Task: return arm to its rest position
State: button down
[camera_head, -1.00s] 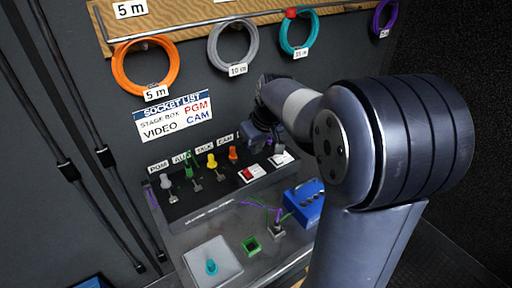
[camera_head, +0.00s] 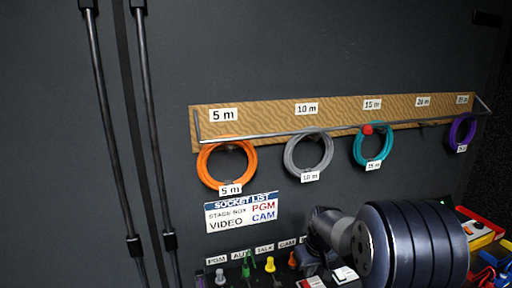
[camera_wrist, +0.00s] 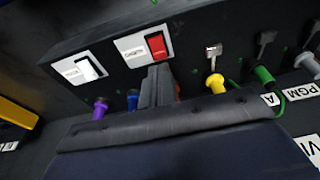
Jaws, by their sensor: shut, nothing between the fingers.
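My gripper (camera_wrist: 157,86) shows in the wrist view as grey fingers closed together, with nothing visible between them. It is in front of the socket panel, just below the red rocker switch (camera_wrist: 157,45) in the picture. I cannot tell whether it touches the panel. In the head view my arm comes in at the lower right, bent with its wrist near the panel; the fingertips are not clear there.
The panel carries a white switch (camera_wrist: 90,67) and purple (camera_wrist: 100,107), yellow (camera_wrist: 215,83) and green (camera_wrist: 263,75) plugs. Above hang orange (camera_head: 227,164), grey (camera_head: 308,154) and teal (camera_head: 373,146) cable coils. A red-and-yellow box (camera_head: 480,232) is at right.

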jog(key=shift+v, duration=2)
jog(key=shift+w+a, duration=0.1)
